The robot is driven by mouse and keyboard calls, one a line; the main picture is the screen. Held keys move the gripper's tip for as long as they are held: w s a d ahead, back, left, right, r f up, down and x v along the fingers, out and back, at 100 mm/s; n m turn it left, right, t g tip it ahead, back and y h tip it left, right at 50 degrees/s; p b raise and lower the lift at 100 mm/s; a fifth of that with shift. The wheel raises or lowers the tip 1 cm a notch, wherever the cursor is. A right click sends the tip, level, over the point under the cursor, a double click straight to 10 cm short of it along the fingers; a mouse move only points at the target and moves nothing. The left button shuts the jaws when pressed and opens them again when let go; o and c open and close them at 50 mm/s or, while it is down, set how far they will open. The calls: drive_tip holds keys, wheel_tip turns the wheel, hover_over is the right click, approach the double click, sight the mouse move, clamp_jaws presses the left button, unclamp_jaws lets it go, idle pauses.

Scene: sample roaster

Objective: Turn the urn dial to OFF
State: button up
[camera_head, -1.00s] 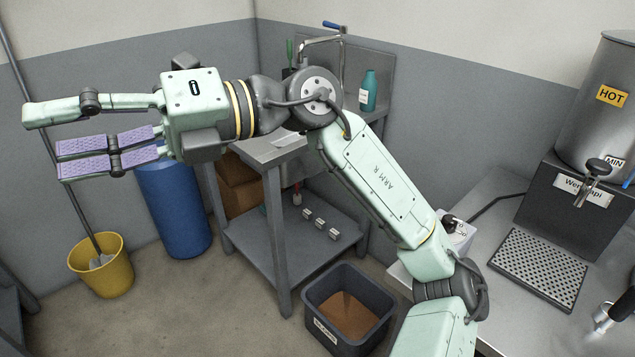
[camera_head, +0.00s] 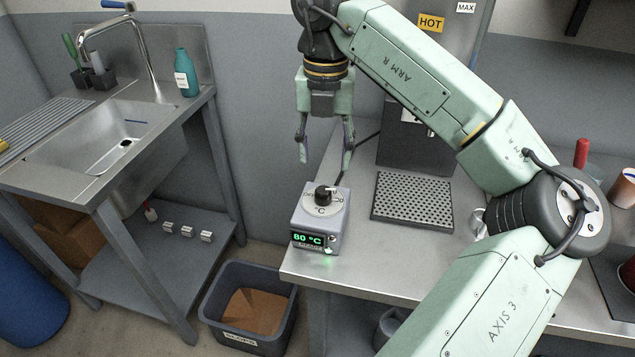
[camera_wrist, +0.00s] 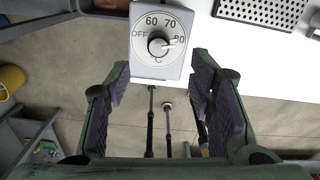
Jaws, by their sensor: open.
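The urn control box (camera_head: 318,222) is a grey unit on the left end of the steel counter. Its display reads 80 °C in green. The black dial (camera_head: 323,196) sits on a white face on top. In the wrist view the dial (camera_wrist: 158,45) has a white pointer aimed at the 80 mark, with OFF at the left, then 60 and 70. My gripper (camera_head: 325,158) is open and empty, pointing down above and behind the box. In the wrist view its fingers (camera_wrist: 168,97) are spread wide, with the dial beyond them and nothing between them but floor and thin rods.
The urn (camera_head: 465,60) stands behind my arm, partly hidden, with a perforated drip tray (camera_head: 412,200) right of the box. A cable runs behind the box. A sink (camera_head: 115,140) is at the left, and a dark bin (camera_head: 250,305) stands on the floor below.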

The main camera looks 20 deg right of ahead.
sight(323, 190)
wheel_tip(323, 190, down, 9)
drive_tip(key=shift+a+r+p, duration=0.1)
drive_tip(key=shift+r+p, duration=0.05)
drive_tip(key=shift+p, duration=0.75)
drive_tip(key=shift+c, duration=0.4)
clamp_jaws()
